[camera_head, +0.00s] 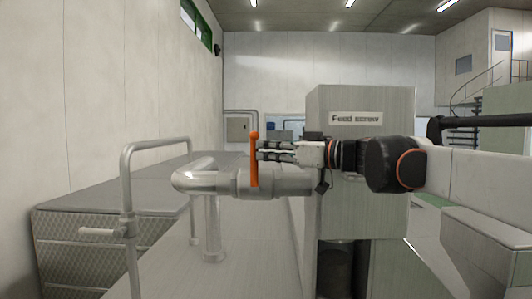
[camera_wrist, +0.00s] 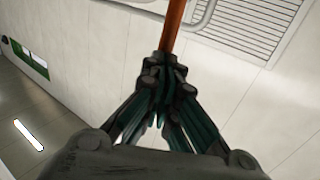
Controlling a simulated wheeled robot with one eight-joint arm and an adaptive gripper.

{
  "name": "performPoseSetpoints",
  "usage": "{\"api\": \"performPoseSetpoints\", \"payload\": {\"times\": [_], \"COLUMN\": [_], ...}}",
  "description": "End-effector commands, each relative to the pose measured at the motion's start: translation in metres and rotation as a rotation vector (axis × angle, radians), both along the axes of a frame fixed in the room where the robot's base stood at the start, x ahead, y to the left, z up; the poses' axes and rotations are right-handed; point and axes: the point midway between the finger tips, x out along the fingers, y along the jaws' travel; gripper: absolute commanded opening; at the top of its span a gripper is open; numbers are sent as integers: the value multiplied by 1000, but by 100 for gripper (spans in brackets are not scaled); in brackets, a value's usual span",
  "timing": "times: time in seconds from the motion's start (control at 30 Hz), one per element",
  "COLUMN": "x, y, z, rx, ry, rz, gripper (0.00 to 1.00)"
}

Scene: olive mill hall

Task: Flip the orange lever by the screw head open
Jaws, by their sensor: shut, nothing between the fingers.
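The orange lever (camera_head: 254,160) stands upright on a valve body on the grey pipe (camera_head: 285,183), in front of the box labelled "Feed screw" (camera_head: 355,118). It has a round knob at its top. My gripper (camera_head: 260,151) reaches in from the right with its fingertips at the upper part of the lever, just right of it; I cannot tell whether they touch. In the wrist view the orange lever (camera_wrist: 172,28) runs up from the tips of my gripper (camera_wrist: 167,68). The fingers are shut with nothing between them. The lever's lower end is hidden in the wrist view.
A grey handrail (camera_head: 128,200) stands at the left, before a low textured metal block (camera_head: 85,235). The pipe bends down at its left end. The Feed screw box stands close behind my wrist. Free air lies left of the lever above the pipe.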

Motion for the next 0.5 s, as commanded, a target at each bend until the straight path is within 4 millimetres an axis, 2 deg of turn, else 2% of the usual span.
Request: {"api": "performPoseSetpoints", "payload": {"times": [0.5], "x": [0], "y": [5], "z": [3], "rx": [-40], "ry": [1], "rz": [1], "gripper": [0]}}
